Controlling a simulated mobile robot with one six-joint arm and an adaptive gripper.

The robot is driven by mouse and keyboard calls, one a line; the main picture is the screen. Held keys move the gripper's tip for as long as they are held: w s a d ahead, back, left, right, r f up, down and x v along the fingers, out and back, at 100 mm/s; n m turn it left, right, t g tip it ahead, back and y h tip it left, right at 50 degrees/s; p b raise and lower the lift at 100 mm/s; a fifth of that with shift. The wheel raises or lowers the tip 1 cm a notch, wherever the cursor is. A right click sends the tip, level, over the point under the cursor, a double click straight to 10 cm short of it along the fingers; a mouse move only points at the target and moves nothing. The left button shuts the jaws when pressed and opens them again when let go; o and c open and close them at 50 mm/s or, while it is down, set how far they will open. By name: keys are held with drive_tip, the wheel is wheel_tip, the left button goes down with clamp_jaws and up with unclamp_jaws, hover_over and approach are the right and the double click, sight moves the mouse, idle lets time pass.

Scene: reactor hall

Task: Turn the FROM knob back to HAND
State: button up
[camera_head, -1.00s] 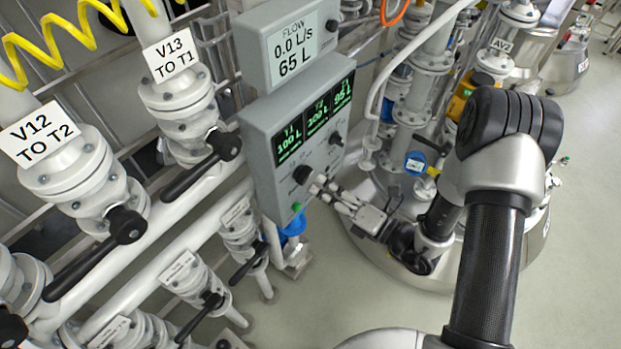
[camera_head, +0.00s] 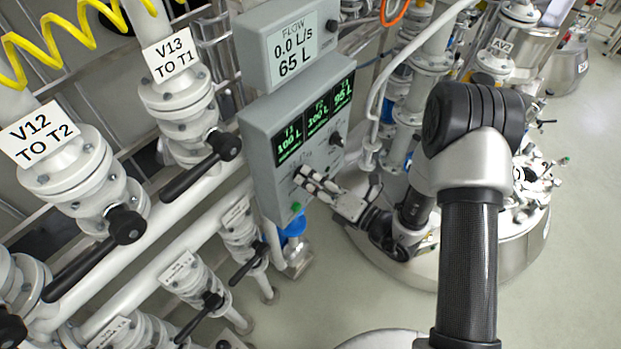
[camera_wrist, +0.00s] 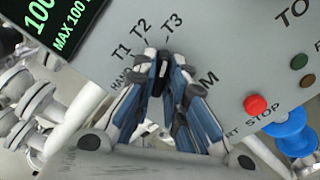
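The grey control panel (camera_head: 262,165) carries the FROM knob. In the wrist view the dark FROM knob (camera_wrist: 164,72) sits between my two fingertips, below the T1, T2 and T3 labels. The HAND label (camera_wrist: 120,82) is partly covered by the left finger; only the last letter of FROM shows. My gripper (camera_head: 304,177) is at the panel face with its fingers apart, one on each side of the knob. It also shows in the wrist view (camera_wrist: 164,66). The fingers hide most of the knob, so firm contact and its exact pointer setting cannot be told.
The TO knob (camera_head: 337,138) is up and right on the panel. A red STOP button (camera_wrist: 255,105) and a green button (camera_head: 296,207) are near the fingers. Valve V13's black handle (camera_head: 190,180) juts out left of the panel. Open floor lies lower right.

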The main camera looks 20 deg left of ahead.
clamp_jaws()
drive_tip(key=shift+n, duration=0.3)
drive_tip(key=n+b, duration=0.3)
drive_tip(key=n, duration=0.2)
drive_tip(key=shift+f, duration=0.15)
drive_tip(key=n+b, duration=0.2)
drive_tip(key=n, duration=0.2)
drive_tip(key=shift+n+b, duration=7.2)
drive_tip(key=shift+b, duration=0.2)
